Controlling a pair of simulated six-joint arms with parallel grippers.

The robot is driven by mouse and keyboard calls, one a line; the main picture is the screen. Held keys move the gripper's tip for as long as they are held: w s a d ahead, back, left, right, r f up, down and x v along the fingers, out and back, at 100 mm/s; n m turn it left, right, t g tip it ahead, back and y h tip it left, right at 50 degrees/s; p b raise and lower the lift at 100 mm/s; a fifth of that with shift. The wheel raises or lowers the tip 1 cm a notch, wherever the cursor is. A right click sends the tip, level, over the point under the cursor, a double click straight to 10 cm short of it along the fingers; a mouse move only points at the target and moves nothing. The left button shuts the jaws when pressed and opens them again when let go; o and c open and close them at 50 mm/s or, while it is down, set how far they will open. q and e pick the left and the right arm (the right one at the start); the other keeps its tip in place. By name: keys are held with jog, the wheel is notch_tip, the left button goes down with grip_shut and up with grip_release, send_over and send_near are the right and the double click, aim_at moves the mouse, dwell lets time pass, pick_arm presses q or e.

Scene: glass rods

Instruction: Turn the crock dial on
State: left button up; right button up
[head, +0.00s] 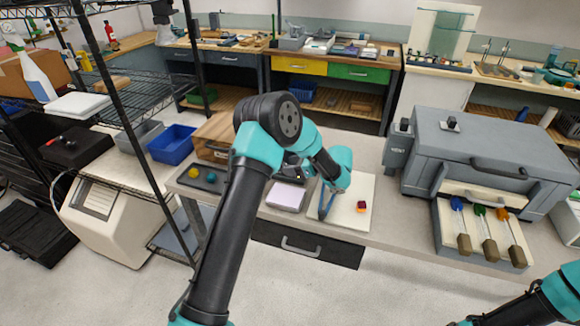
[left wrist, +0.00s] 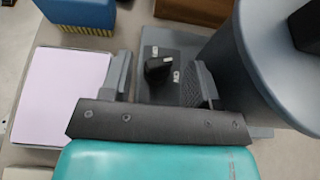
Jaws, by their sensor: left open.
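The crock is a large grey round vessel (left wrist: 275,60) at the right of the left wrist view. In front of it is a grey base plate (left wrist: 158,98) with a black dial (left wrist: 158,68) and small white marks beside it. My left gripper (left wrist: 162,82) is open, with one finger on each side of the dial and visible gaps between them. I cannot tell how high the fingers are above the plate. In the head view my left arm hides most of the crock and the dial. My right gripper is out of view; only part of its arm shows at lower right.
A pale pink pad (left wrist: 62,95) lies left of the dial; it also shows in the head view (head: 287,196). A white board (head: 350,190) with a small red block (head: 361,207) lies to the right. A grey oven-like box (head: 480,150) stands farther right. Wire shelving is at left.

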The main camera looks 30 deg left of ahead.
pick_arm(q)
jog(key=shift+s+a+f, duration=0.1)
jog(key=shift+a+f, duration=0.05)
jog(key=shift+a, duration=0.25)
jog(key=c, duration=0.9)
jog(key=shift+s+m+t, duration=0.15)
jog(key=shift+m+t, duration=0.95)
jog(key=shift+t, duration=0.2)
jog(key=shift+s+m+t, duration=0.1)
jog(key=shift+m+t, duration=1)
jog(key=shift+t, duration=0.2)
jog(key=o, duration=0.9)
jog(key=shift+d, duration=0.15)
